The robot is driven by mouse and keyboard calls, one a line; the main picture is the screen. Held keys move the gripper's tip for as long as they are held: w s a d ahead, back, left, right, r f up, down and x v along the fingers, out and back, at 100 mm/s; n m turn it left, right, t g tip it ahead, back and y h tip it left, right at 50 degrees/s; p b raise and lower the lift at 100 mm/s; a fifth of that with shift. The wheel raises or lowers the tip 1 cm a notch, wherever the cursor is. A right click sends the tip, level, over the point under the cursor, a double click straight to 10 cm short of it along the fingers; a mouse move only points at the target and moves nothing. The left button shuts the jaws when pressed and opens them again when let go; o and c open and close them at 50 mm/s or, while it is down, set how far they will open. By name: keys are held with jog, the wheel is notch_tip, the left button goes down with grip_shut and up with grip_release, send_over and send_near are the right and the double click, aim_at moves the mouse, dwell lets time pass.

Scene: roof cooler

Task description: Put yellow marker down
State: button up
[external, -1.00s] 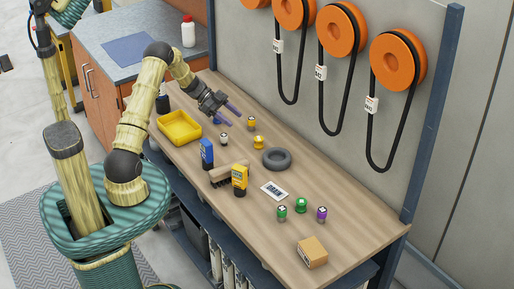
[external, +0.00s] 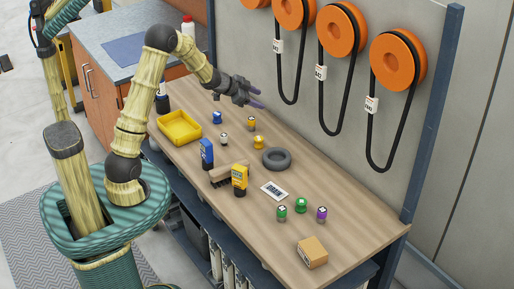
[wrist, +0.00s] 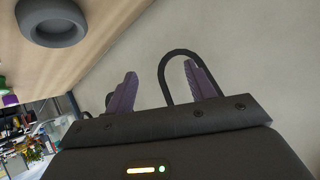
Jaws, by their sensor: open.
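Two small yellow pieces stand on the workbench in the external view: a yellow-and-grey cylinder (external: 252,124) and a rounded yellow knob-shaped piece (external: 258,142). I cannot tell for sure which is the yellow marker. Both stand upright, apart from my gripper. My gripper (external: 255,93) is raised above the bench near the back panel, up and beyond the yellow pieces. Its purple fingers are spread and empty. In the wrist view the open fingers (wrist: 160,85) face the panel with nothing between them; no yellow piece shows there.
Black cable loops (external: 292,65) hang from orange reels close to my gripper.

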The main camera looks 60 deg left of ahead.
jog(key=s+d+f+n+g+y, duration=0.1)
jog(key=s+d+n+g, duration=0.2)
jog(key=s, duration=1.1)
jog(key=s+d+n+g+y, duration=0.1)
jog(key=s+d+n+g, duration=0.2)
jog(key=s+d, duration=0.6)
jog(key=s+g, duration=0.2)
jog(key=s, duration=0.3)
jog(key=shift+d+f, duration=0.2)
jog(key=shift+f, duration=0.15)
